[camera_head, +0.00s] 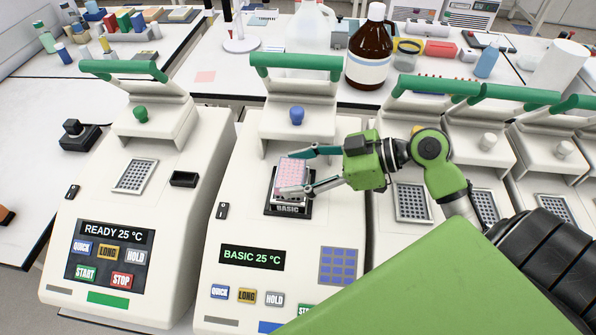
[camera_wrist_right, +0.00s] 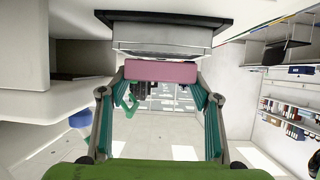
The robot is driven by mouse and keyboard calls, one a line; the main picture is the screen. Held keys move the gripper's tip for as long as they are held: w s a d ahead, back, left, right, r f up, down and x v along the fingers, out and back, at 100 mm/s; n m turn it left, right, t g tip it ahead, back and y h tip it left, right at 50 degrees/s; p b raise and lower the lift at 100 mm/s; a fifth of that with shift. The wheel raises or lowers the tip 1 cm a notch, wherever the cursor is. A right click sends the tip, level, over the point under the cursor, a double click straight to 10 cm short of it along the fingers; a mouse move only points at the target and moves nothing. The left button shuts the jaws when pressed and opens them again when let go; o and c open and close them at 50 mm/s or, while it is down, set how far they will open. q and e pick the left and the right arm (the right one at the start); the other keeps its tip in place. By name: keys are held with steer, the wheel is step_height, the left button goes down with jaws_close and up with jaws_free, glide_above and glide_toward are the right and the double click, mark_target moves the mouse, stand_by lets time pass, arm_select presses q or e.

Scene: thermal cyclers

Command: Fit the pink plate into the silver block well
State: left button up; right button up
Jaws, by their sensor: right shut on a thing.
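The pink plate (camera_head: 291,173) is between the fingers of my right gripper (camera_head: 283,172), which is shut on it. The plate is over the silver block (camera_head: 274,196) of the middle cycler, whose black surround reads BASIC. In the right wrist view the plate (camera_wrist_right: 160,71) spans between the two fingertips (camera_wrist_right: 161,80), and the silver block (camera_wrist_right: 165,38) with its black rim lies right beside it. I cannot tell whether the plate touches the block or is seated; it covers most of the block. My left gripper is not in view.
The middle cycler (camera_head: 230,285) has its green-handled lid (camera_head: 296,62) raised. A READY cycler (camera_head: 100,190) with an open lid stands to the left; more open cyclers stand to the right. A brown bottle (camera_head: 370,50) stands on the bench behind.

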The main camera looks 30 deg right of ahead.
steer(key=shift+f, duration=0.6)
steer(key=shift+f, duration=0.1)
steer(key=o, duration=0.8)
steer(key=shift+f, duration=0.1)
steer(key=shift+c, duration=0.2)
steer(key=o, duration=0.4)
steer(key=shift+o, duration=0.2)
